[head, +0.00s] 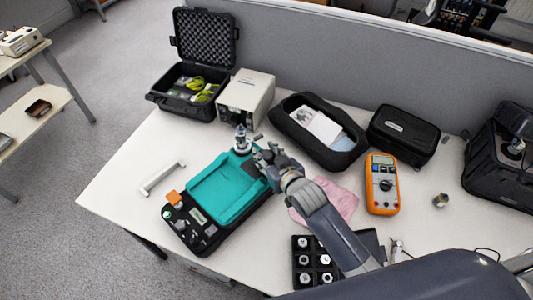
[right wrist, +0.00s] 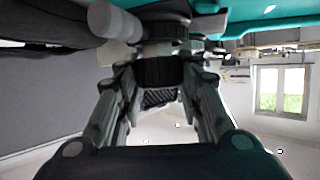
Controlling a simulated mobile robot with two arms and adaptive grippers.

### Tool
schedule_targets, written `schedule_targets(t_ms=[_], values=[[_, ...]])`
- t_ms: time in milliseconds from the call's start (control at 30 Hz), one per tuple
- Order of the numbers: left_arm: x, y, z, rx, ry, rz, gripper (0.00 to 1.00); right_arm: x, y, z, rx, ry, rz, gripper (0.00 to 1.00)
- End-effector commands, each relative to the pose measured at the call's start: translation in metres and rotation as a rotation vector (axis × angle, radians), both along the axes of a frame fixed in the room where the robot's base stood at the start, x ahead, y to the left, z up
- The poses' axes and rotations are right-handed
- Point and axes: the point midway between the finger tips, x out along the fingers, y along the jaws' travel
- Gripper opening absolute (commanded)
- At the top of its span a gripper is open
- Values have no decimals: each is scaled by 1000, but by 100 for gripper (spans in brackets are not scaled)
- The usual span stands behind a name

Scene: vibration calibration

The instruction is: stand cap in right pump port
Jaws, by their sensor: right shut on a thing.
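The teal pump unit (head: 222,188) lies on the table, with a metal port fitting (head: 242,140) standing at its far end. My right gripper (head: 265,158) is at the unit's far right corner, close beside that fitting. In the right wrist view its fingers (right wrist: 157,75) are closed around a dark ribbed piece, which looks like the cap (right wrist: 158,70). A grey cylindrical fitting (right wrist: 115,22) shows just beyond the fingers. In the head view the fingers hide the cap, and I cannot tell if it touches the port. My left gripper is not in view.
A white case (head: 246,95) and an open black case (head: 195,80) stand behind the unit. A black pouch tray (head: 290,125), orange multimeter (head: 382,190), pink cloth (head: 345,200) and black socket tray (head: 302,242) lie to the right. A white handle (head: 162,178) lies to the left.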

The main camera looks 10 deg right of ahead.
Motion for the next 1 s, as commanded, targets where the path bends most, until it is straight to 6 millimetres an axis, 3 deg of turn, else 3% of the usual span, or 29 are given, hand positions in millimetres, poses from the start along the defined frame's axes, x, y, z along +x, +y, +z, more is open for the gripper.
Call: schedule_targets(t_ms=[833, 867, 933, 1000], values=[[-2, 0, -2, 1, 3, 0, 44, 0, 0, -4, 0, -1, 0, 5], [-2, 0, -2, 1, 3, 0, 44, 0, 0, -4, 0, -1, 0, 36], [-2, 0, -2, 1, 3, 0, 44, 0, 0, -4, 0, -1, 0, 52], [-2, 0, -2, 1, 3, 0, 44, 0, 0, -4, 0, -1, 0, 57]])
